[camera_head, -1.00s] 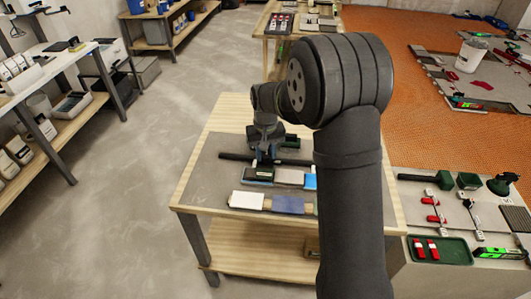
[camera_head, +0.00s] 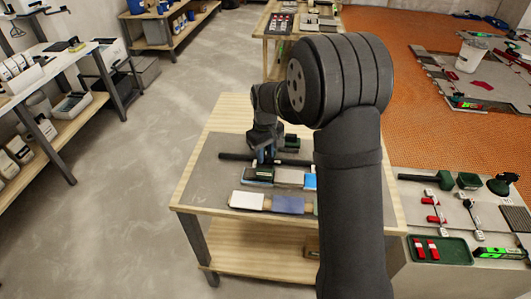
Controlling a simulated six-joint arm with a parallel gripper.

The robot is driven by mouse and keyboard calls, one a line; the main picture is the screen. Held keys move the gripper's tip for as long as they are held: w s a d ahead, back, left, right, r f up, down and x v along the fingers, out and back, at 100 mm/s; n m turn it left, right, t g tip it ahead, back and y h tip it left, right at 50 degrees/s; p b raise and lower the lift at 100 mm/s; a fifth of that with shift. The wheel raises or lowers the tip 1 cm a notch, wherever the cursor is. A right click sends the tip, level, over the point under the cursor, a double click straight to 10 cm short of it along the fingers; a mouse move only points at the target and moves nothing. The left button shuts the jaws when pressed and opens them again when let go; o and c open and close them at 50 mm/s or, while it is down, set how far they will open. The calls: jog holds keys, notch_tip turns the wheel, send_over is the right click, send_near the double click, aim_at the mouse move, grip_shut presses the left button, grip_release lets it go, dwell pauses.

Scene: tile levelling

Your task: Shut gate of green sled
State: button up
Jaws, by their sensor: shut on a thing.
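The green sled (camera_head: 262,173) is a small dark green block on the grey worktop of the middle wooden table, at the left end of a row of tiles. My gripper (camera_head: 266,157) points down just behind it, at the dark bar. The jaws are shut on a small part at the sled, which looks like its gate. The gate is too small and too covered by the fingers to tell how far it is open or shut.
A long dark bar (camera_head: 235,156) lies behind the sled. Another green object (camera_head: 291,141) stands behind that bar. White (camera_head: 247,201) and blue (camera_head: 288,204) tiles lie in front. A side table at right holds a green tray (camera_head: 441,250). The worktop's left part is clear.

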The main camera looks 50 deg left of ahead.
aim_at(265, 155)
jog(key=o, duration=1)
notch_tip(265, 155, up, 18)
jog(key=shift+f, duration=0.25)
jog(key=shift+f, duration=0.15)
notch_tip(265, 155, down, 17)
jog(key=shift+f, duration=0.1)
dwell(0.7)
